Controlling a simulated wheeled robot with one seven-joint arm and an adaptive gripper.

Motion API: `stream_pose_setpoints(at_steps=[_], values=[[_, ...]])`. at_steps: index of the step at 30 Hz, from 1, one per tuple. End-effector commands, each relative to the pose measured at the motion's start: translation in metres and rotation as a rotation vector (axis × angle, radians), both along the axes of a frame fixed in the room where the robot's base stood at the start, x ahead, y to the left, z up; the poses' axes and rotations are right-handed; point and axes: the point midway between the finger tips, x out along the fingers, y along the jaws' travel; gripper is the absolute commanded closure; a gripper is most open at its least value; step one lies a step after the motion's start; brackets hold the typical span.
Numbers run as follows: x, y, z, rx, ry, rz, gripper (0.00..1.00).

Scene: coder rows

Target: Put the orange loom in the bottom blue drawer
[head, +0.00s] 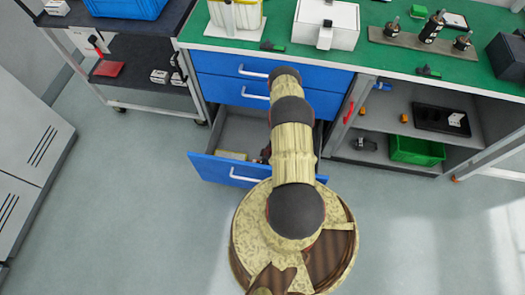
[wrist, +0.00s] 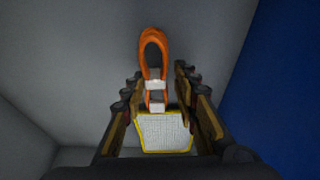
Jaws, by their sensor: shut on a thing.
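The orange loom (wrist: 153,52) is a bent orange loop with white connectors, seen between the fingers of my gripper (wrist: 158,76) in the wrist view. My gripper is shut on it. The bottom blue drawer (head: 213,168) is pulled open in the head view. My arm reaches over it and hides its right part, most of my gripper and the loom. In the wrist view the grey drawer interior (wrist: 75,60) lies around the loom, with a blue panel (wrist: 285,90) at the right. The gap between loom and drawer floor cannot be told.
A pale yellow-edged item (head: 232,155) lies in the drawer; a white, yellow-edged block (wrist: 163,132) shows beyond the fingers in the wrist view. Two shut blue drawers (head: 222,66) are above. A black cart (head: 140,85) stands left, open shelves with a green bin (head: 416,151) right.

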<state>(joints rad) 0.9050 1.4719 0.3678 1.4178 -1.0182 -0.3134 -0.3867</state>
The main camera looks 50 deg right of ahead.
Motion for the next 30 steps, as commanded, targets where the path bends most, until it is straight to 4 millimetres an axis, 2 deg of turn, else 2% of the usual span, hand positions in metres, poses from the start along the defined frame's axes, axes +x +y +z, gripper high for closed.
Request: stream_pose_setpoints(at_steps=[1,3,14,15,24,30], values=[[-0.0004,0.0006,-0.0112,0.001,0.0,0.0,0.96],[0.0001,-0.0001,-0.0155,0.0,0.0,0.0,0.96],[-0.0002,0.0003,-0.017,0.0,0.0,0.0,0.96],[-0.0001,0.0001,-0.0165,0.0,0.0,0.0,0.68],[-0.0001,0.0001,-0.0164,0.0,0.0,0.0,0.52],[-0.0001,0.0001,-0.0164,0.0,0.0,0.0,0.52]])
